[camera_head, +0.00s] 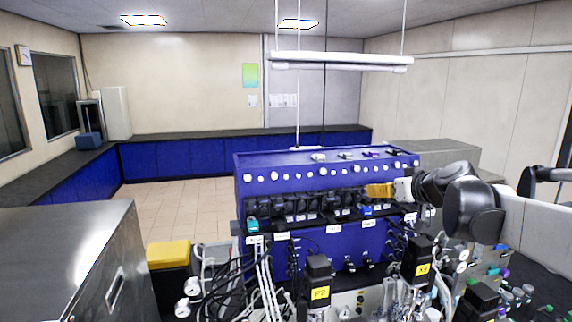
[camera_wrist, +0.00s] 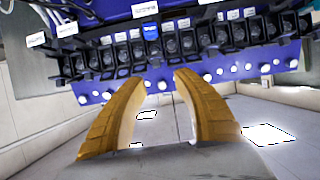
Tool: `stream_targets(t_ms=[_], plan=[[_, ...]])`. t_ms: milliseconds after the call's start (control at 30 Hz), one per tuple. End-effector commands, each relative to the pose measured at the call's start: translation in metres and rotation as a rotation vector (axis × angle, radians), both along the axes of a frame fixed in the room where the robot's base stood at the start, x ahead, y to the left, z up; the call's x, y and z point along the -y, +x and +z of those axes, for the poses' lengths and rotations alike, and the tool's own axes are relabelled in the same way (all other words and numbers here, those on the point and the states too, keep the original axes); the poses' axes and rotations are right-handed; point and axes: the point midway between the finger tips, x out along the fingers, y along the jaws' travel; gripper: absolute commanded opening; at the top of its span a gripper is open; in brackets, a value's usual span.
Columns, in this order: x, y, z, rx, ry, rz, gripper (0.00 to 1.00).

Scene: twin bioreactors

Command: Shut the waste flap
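A black bin (camera_head: 172,284) with a yellow top (camera_head: 168,252) stands at the lower left in the head view, beside the steel cabinet. The yellow top may be the waste flap; I cannot tell whether it is open or shut. My gripper (camera_head: 380,190) has yellow-orange fingers and is in front of the blue bioreactor unit, well to the right of the bin and higher. In the wrist view my gripper (camera_wrist: 160,80) is open, with a clear gap and nothing between the fingers. The bin does not show in the wrist view.
The blue bioreactor unit (camera_head: 330,165), with rows of knobs and black pump heads, fills the middle. Tubes and cables (camera_head: 255,280) hang between it and the bin. A steel cabinet (camera_head: 70,260) stands at the left. Open tiled floor (camera_head: 185,197) lies behind.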

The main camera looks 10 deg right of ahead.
Motion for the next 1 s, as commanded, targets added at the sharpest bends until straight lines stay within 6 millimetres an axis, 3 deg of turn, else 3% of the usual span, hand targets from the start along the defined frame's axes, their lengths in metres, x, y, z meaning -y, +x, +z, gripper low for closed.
stream_targets(t_ms=[167, 600, 800, 1000], plan=[[0.004, 0.014, -0.001, 0.006, -0.003, -0.003, 0.36], [0.001, 0.087, -0.032, 0.005, -0.002, -0.002, 0.36], [0.0, 0.1, -0.039, 0.005, -0.003, -0.003, 0.36], [0.001, 0.101, -0.04, 0.005, -0.002, -0.003, 0.36]])
